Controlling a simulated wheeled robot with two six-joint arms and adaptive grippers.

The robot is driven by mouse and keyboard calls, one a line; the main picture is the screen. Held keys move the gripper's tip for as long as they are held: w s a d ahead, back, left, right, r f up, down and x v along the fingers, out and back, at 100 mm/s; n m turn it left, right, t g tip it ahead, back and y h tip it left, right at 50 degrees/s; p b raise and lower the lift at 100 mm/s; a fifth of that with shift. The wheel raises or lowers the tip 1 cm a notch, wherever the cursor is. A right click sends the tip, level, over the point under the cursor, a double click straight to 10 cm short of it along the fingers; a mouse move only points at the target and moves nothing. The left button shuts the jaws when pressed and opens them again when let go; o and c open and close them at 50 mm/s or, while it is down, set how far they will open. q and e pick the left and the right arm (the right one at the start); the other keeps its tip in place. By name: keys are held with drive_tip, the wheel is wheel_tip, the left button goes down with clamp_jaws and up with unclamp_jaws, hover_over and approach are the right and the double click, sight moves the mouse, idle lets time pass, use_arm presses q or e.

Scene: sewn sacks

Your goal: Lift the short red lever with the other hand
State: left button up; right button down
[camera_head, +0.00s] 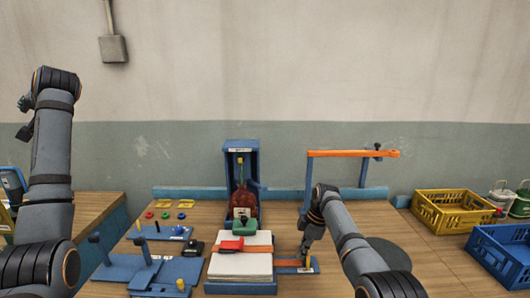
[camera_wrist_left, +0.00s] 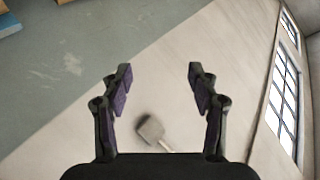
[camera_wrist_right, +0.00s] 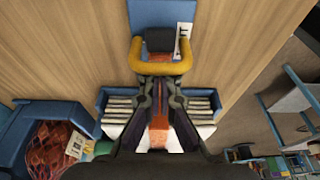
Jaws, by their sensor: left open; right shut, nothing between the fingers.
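A short red piece (camera_head: 231,244), which looks like the red lever, lies low on an orange strap (camera_head: 262,249) across a white stack (camera_head: 240,264) in a blue tray. In the right wrist view the strap (camera_wrist_right: 159,130) and the stack's layered sides (camera_wrist_right: 202,106) show; the red lever cannot be made out there. The strap runs right to a blue fitting with a yellow handle (camera_wrist_right: 135,56). My right gripper (camera_wrist_right: 160,84) is shut and empty, its fingertips close to this handle; contact is unclear. My left gripper (camera_wrist_left: 160,75) is open, raised at the far left, facing the wall.
A blue stand (camera_head: 241,146) with a red net sack (camera_head: 245,198) stands behind the stack. An orange bar (camera_head: 350,154) on a blue frame is behind my right arm. Blue fixtures (camera_head: 122,270) lie left. A yellow crate (camera_head: 452,208) and blue crate (camera_head: 497,255) stand right.

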use_arm(q)
drive_tip(key=s+d+r+m+t, duration=0.2)
drive_tip(key=d+r+m+t, duration=0.1)
drive_tip(key=d+r, duration=0.8)
drive_tip(key=w+d+m+h, duration=0.3)
drive_tip(key=d+m, duration=0.1)
drive_tip(key=d, duration=0.3)
drive_tip(key=w+d+f+m+h, duration=0.3)
drive_tip(key=w+d+f, duration=0.15)
drive_tip(key=f, duration=0.35)
drive_tip(key=m+g+h, duration=0.9)
drive_tip(key=m+g, duration=0.2)
approach(240, 242)
drive_tip(key=x, duration=0.9)
drive_tip(key=shift+w+d, duration=0.1)
